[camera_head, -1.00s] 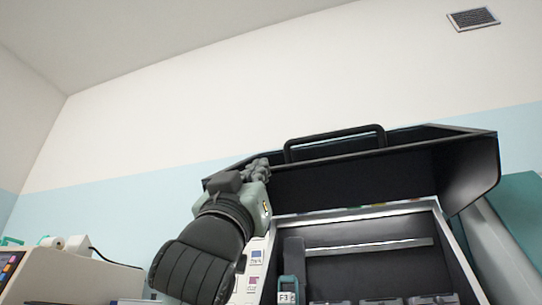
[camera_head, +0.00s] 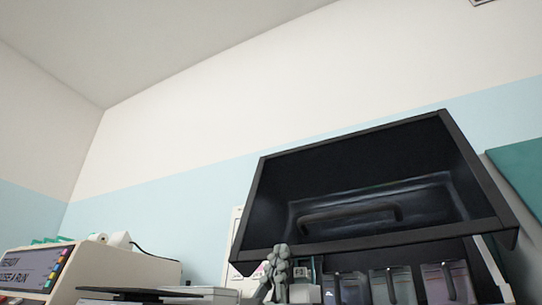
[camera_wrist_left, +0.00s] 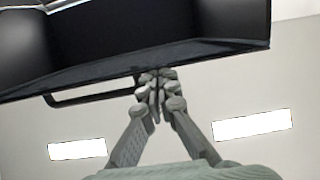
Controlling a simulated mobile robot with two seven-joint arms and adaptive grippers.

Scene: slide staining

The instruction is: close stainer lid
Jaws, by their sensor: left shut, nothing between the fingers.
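The stainer's black lid (camera_head: 380,240) is partly open and tilted in the head view, its near edge hanging in front of the opening. A dark handle-like bar (camera_head: 350,214) shows within its dark face. My left gripper (camera_head: 281,250) is shut and empty at the lid's lower left edge. In the left wrist view, the lid (camera_wrist_left: 150,62) fills the top, with its black handle (camera_wrist_left: 90,98) along the edge. The gripper's closed fingertips (camera_wrist_left: 156,80) are against or very near that edge; contact cannot be told. My right gripper is not in view.
Several grey containers (camera_head: 395,285) stand in the stainer below the lid. A beige device with a screen (camera_head: 35,268) and white rolls (camera_head: 119,240) are at the left. A teal panel (camera_head: 520,180) is at the right. Open wall lies above.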

